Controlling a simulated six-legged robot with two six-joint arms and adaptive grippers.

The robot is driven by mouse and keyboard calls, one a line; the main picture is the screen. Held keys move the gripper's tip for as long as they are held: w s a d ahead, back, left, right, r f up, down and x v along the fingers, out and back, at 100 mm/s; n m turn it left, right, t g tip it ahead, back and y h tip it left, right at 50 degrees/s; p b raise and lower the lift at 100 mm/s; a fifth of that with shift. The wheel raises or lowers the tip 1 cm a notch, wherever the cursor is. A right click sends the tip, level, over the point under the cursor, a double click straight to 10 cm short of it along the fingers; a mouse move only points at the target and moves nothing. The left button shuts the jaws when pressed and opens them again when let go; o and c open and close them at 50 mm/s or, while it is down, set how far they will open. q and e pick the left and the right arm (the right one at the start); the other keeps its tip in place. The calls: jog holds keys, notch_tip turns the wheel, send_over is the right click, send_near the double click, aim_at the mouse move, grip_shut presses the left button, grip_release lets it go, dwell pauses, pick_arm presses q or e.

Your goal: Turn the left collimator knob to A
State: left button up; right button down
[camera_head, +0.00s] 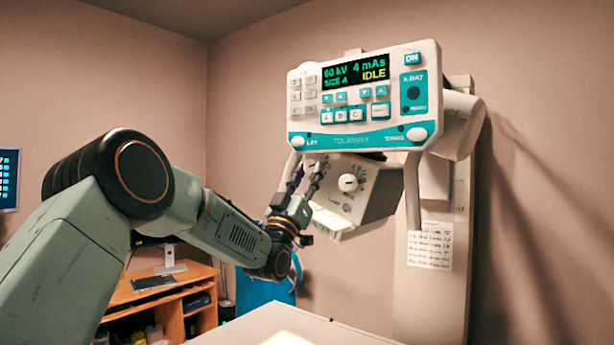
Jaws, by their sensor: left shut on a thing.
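The collimator box (372,199) hangs under the control panel, with a round white knob (348,182) and small dark markings on its face. My left gripper (308,176) reaches in from the left, its dark fingers at the left side of the box's face. The fingers are shut on the left collimator knob, which they mostly hide. I cannot read which letter that knob points at. The control panel (310,119) above shows "60 kV 4 mAs SIZE A IDLE" on its screen (355,72). My right gripper is not in view.
A pale table top (250,328) lies below the box. A wooden desk (125,294) with a monitor stand is at the left, near a blue object (262,289). A grey column (432,290) with a paper note (430,246) stands at the right. Handles flank the box.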

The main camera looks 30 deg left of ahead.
pick_arm(q)
jog(key=shift+a+f, duration=0.1)
jog(key=shift+a, duration=0.05)
jog(key=shift+c, duration=0.7)
jog(key=shift+d, duration=0.2)
jog(key=shift+c, duration=0.8)
jog(key=shift+a, duration=0.1)
jog(key=o, duration=0.7)
jog(key=shift+o, duration=0.9)
jog(key=shift+s, duration=0.2)
